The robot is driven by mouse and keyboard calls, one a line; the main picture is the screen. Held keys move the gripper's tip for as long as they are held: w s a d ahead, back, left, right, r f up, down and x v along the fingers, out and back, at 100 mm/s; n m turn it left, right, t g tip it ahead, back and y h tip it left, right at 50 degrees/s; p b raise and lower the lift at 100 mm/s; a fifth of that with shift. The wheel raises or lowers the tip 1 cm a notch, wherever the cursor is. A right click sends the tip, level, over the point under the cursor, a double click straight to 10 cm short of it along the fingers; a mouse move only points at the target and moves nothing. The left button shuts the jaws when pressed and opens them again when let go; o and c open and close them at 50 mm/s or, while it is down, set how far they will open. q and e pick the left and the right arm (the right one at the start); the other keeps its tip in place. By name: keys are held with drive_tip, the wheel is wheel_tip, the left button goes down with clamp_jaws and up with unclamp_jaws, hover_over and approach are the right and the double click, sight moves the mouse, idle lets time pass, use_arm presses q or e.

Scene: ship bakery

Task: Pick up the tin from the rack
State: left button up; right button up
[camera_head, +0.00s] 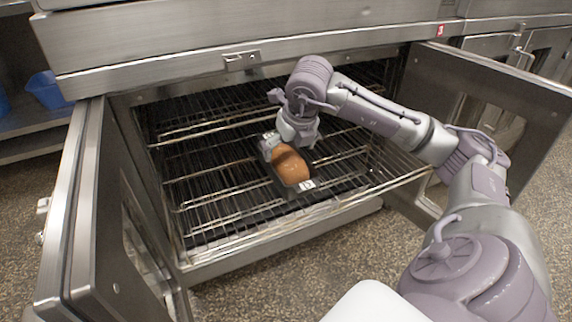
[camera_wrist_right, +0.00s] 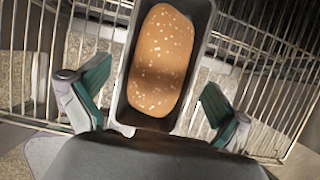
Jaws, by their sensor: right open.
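A dark loaf tin (camera_head: 304,186) with a brown loaf (camera_head: 290,164) in it sits on a wire rack (camera_head: 225,197) inside the open oven. In the right wrist view the tin (camera_wrist_right: 204,20) holds a seeded loaf (camera_wrist_right: 160,58). My right gripper (camera_head: 284,146) reaches into the oven at the tin's far end. In the right wrist view its two green-padded fingers (camera_wrist_right: 154,105) are open, one on each side of the tin's near end, with gaps between pads and tin walls. My left gripper is not in view.
The oven's left door (camera_head: 90,215) and right door (camera_head: 500,105) stand open on both sides of the rack. More wire racks lie above and below. A blue bin (camera_head: 48,90) stands on a shelf at the left. The rack around the tin is clear.

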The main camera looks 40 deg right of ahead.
drive_tip(key=b+x, duration=0.2)
drive_tip(key=x, duration=0.3)
drive_tip(key=shift+s+f, duration=0.15)
drive_tip(key=shift+d, duration=0.1)
drive_tip(key=c, duration=1)
